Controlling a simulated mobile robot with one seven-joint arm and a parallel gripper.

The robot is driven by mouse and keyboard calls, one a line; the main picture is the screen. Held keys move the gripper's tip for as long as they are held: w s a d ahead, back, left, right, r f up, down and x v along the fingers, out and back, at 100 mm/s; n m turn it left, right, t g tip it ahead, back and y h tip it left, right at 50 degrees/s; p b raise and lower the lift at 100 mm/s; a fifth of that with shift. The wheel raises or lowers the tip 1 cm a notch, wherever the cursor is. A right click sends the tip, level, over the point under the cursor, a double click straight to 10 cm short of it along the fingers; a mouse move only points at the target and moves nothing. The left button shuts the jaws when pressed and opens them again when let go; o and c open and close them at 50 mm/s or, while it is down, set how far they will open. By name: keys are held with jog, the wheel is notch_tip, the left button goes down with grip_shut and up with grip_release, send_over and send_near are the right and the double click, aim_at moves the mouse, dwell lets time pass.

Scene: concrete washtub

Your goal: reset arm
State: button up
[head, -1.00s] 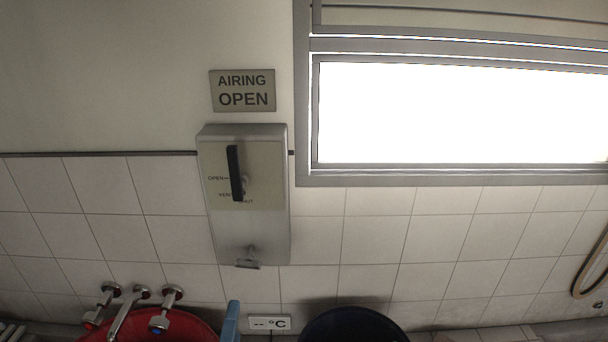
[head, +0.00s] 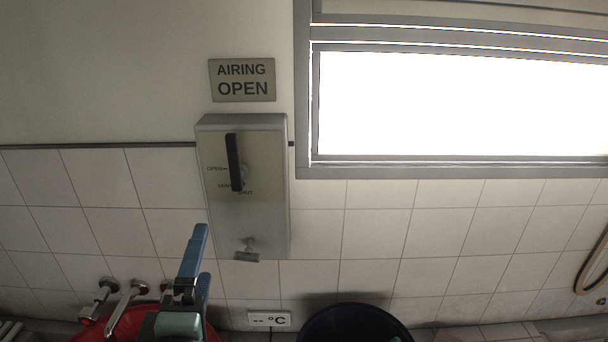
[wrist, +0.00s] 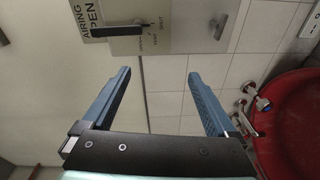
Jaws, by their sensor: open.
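My gripper (head: 200,260) is at the lower left of the head view, in front of the tiled wall and over the red basin. In the wrist view my gripper (wrist: 158,80) shows two blue fingers spread wide with nothing between them. A grey wall box (head: 244,222) with a black lever (head: 234,162) is above and to the right of the gripper in the head view. The lever stands roughly vertical. The box also shows at the top of the wrist view (wrist: 185,35), apart from the fingers.
A red basin (wrist: 285,120) with chrome taps (head: 105,290) lies below the gripper. A sign (head: 242,80) reads AIRING OPEN. A bright window (head: 460,105) is at upper right.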

jog(key=s+d+r+m+t, duration=0.3)
jog(key=r+m, duration=0.3)
jog(key=r, duration=0.4)
jog(key=s+d+r+m+t+h, duration=0.1)
jog(key=s+d+r+m+t, duration=0.2)
jog(key=d+r+m, duration=0.3)
jog(key=s+d+r+m+t+h+b, duration=0.1)
jog(key=s+d+r+m+t, duration=0.2)
jog(key=r, duration=1.2)
jog(key=d+m+t, duration=0.1)
jog(key=m, duration=0.2)
jog(key=shift+d+r, duration=0.15)
jog(key=shift+r, duration=0.1)
jog(key=shift+s+f, duration=0.1)
